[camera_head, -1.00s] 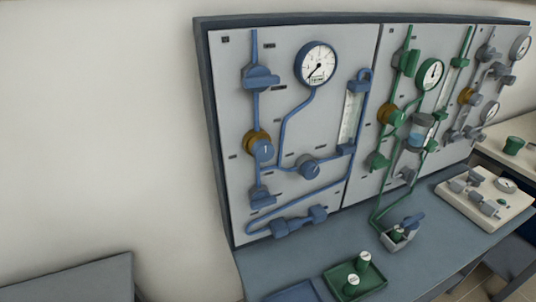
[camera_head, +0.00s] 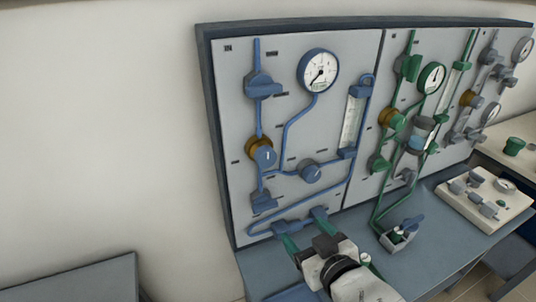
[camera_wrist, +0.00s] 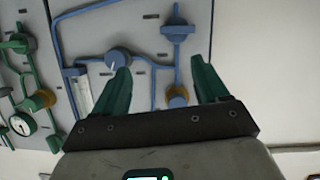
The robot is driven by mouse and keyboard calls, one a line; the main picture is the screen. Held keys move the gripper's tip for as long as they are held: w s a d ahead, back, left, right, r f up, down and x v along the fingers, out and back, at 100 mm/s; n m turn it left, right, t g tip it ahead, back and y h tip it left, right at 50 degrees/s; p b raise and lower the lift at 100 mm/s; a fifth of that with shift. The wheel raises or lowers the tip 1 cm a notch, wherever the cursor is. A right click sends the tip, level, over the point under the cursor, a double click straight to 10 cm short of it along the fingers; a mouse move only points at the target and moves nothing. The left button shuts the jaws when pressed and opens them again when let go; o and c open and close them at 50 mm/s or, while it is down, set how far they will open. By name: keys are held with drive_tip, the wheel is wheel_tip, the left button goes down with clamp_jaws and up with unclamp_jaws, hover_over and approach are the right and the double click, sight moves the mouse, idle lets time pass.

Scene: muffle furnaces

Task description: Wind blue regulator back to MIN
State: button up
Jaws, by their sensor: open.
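The blue regulator (camera_head: 265,156) is a round blue knob with a white mark on a brass body, on the left panel. It is low in the wrist view (camera_wrist: 177,97), partly hidden by my gripper. My gripper (camera_head: 304,231) is open and empty, in front of the panel's bottom edge, below and right of the regulator. In the wrist view my green fingers (camera_wrist: 160,66) stand apart, with the panel beyond them. A white-faced round gauge (camera_head: 319,70) sits above the regulator; its reading is too small to tell.
Another blue knob (camera_head: 311,173) sits right of the regulator. A blue valve (camera_head: 263,201) is below it and another (camera_head: 262,85) above. A green-piped panel (camera_head: 431,120) stands to the right. The bench holds a small fitting (camera_head: 397,238) and a pale block (camera_head: 486,202).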

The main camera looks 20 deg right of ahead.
sight(268, 160)
wheel_tip(268, 160, up, 10)
drive_tip(key=w+a+n+t, duration=0.1)
drive_tip(key=w+a+t, duration=0.2)
drive_tip(key=t, duration=0.1)
drive_tip(key=shift+y, duration=0.4)
drive_tip(key=w+p, duration=0.1)
drive_tip(key=w, duration=0.4)
drive_tip(key=w+p, duration=0.1)
drive_tip(key=w, duration=0.4)
drive_tip(key=shift+w+d+f, duration=0.15)
drive_tip(key=shift+d, duration=0.05)
drive_tip(key=c, duration=1.1)
